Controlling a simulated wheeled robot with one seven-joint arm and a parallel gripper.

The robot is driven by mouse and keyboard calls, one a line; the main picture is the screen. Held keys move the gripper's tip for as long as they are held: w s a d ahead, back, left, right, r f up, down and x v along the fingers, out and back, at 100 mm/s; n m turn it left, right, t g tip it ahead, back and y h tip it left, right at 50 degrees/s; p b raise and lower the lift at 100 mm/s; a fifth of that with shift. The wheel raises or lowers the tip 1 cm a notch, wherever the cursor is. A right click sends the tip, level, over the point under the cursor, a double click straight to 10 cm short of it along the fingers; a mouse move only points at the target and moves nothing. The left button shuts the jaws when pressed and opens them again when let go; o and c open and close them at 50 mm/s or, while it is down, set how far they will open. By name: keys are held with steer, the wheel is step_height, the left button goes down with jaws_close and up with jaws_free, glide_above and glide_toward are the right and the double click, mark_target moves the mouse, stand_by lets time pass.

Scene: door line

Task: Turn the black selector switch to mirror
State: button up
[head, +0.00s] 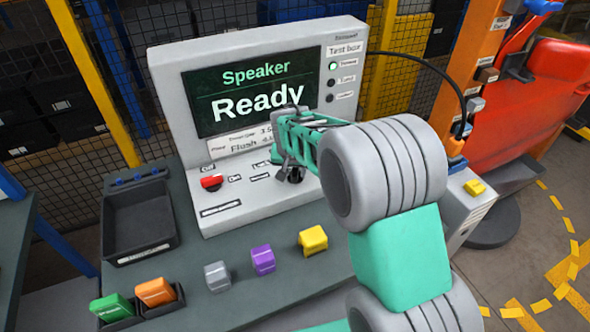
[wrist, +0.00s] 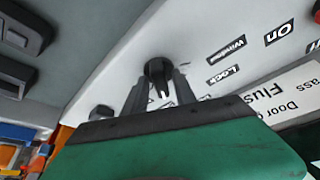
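The black selector switch (wrist: 159,70) is a round knob with a narrow grip, on the light grey panel of the test box in the wrist view. Labels reading Window and Lock show to its right; no mirror label is readable. My gripper (wrist: 163,82) has its two grey fingers apart, one on each side of the knob's grip, with a small gap visible. I cannot tell whether the tips touch the knob. In the head view my gripper (head: 288,168) is at the panel below the screen and hides most of the switch.
The test box (head: 165,95) has a screen reading Speaker Ready. A red switch (head: 212,183) sits left of my gripper. Grey (head: 217,276), purple (head: 263,260) and yellow (head: 313,240) blocks stand on the bench in front. A black tray (head: 140,222) is at the left.

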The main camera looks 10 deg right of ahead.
jaws_close()
steer(key=shift+d+n+b, duration=0.1)
steer(key=shift+n+b, duration=0.2)
steer(key=shift+n, duration=0.1)
steer(key=shift+d+f+n+y+b, duration=0.15)
steer(key=shift+n+y+b, duration=0.5)
steer(key=shift+n, duration=0.55)
steer(key=shift+d+r+n+y+b, duration=0.15)
steer(key=shift+n+y+b, duration=0.35)
steer(key=shift+n, duration=0.8)
steer(key=shift+o, duration=1.1)
jaws_free()
